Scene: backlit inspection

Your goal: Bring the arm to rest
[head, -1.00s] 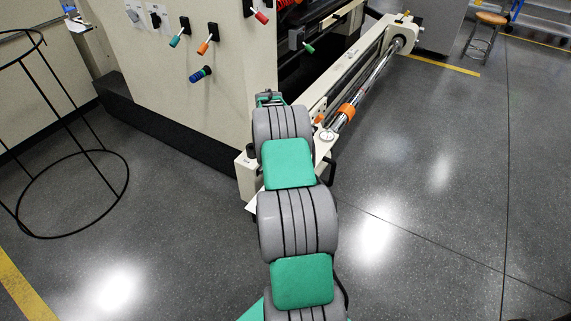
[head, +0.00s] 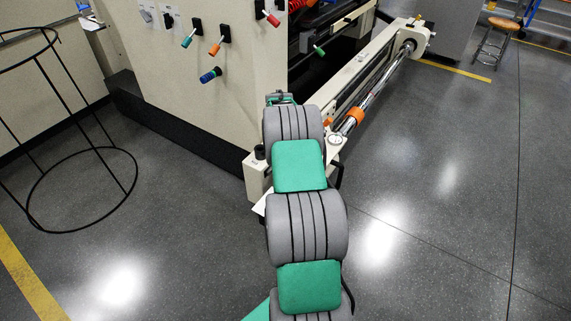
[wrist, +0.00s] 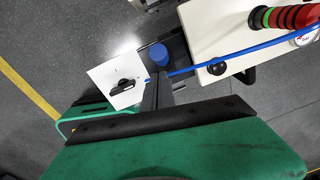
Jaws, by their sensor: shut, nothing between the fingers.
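My arm reaches forward through the middle of the head view, its grey and green links in line toward the machine's near corner. The gripper end is mostly hidden there behind my own links. In the wrist view my gripper (wrist: 158,92) shows as dark fingers beyond a black bar and green body. The fingers are together with nothing between them. A blue round knob (wrist: 159,54) and a white plate with a black handle (wrist: 117,82) appear close to the fingertips in the picture; I cannot tell whether anything touches.
A cream machine (head: 205,85) stands ahead, with coloured levers (head: 215,48) on its face. Its roller rail (head: 385,75) runs to the back right. A black wire frame (head: 85,235) stands at left, a stool (head: 492,40) far right. The grey floor at right is clear.

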